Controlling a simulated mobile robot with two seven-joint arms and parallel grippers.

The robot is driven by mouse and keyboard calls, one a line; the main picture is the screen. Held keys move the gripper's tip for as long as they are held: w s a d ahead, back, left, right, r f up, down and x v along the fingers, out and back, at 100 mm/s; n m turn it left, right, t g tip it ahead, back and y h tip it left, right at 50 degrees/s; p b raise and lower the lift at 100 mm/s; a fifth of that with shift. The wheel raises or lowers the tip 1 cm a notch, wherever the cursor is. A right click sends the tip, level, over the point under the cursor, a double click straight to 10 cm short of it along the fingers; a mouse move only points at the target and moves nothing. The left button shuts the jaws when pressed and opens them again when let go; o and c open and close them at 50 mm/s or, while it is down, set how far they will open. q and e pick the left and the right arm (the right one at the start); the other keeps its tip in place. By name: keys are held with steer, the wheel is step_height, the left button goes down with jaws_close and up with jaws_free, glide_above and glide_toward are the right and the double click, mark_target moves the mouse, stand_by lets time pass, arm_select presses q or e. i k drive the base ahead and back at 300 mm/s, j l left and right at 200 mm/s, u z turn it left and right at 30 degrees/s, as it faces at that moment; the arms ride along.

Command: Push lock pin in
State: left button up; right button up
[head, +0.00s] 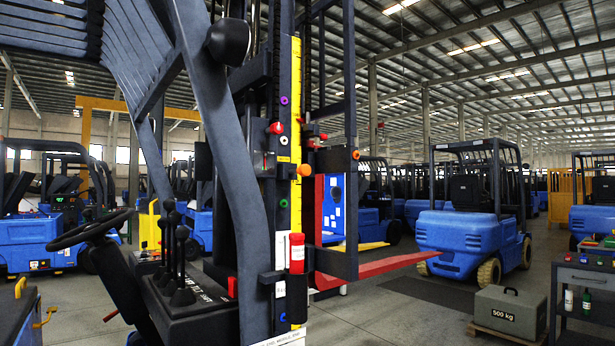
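The mast of a blue forklift stands close in front of me in the head view, with a yellow scale strip (295,120) along it. Several knobs sit on the mast: a red knob (276,128) on its left side, an orange knob (304,170) lower on the strip's right, and another orange knob (355,155) on the right upright. I cannot tell which of them is the lock pin, or how deep any of them sits. Neither of my grippers is in view.
A steering wheel (80,228) and several black levers (181,250) are at left. A red fork (380,267) sticks out to the right. A grey 500 kg weight (509,313) and a dark cart (585,278) stand at lower right. Parked blue forklifts fill the background.

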mark_target(305, 170)
steer(key=i+l+z, duration=0.15)
steer(key=i+z, duration=0.3)
steer(key=i+j+z, duration=0.1)
steer(key=i+z, duration=0.4)
steer(key=i, duration=0.1)
